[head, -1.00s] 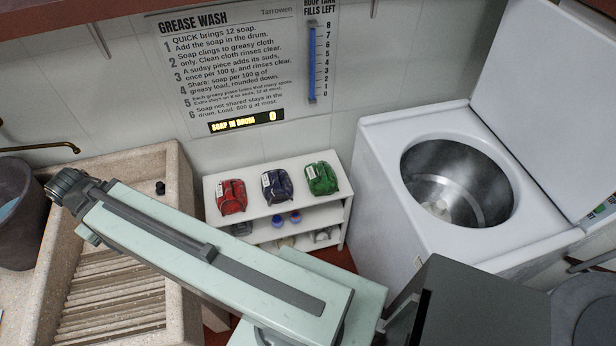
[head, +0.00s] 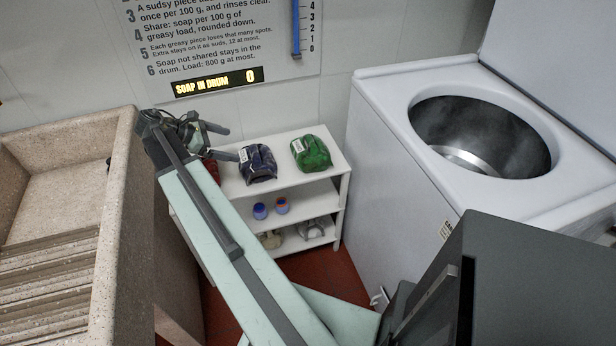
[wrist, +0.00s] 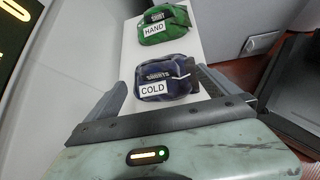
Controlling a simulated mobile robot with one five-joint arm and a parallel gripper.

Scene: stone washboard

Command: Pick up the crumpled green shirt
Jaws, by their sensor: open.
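The crumpled green shirt (head: 310,153) lies on the right part of the white shelf's top. In the wrist view the green shirt (wrist: 163,26) is at the top, with a tag reading HAND. My gripper (head: 230,143) is open and empty, at the left of the shelf top and apart from the green shirt. In the wrist view my gripper (wrist: 166,90) has its two fingers on either side of the navy bundle (wrist: 166,78), tagged COLD. That navy bundle (head: 257,164) lies between my gripper and the green shirt in the head view.
A red bundle (head: 212,170) is mostly hidden behind my gripper. An open white washer (head: 385,105) stands right of the shelf, and a stone washboard sink (head: 115,150) stands left.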

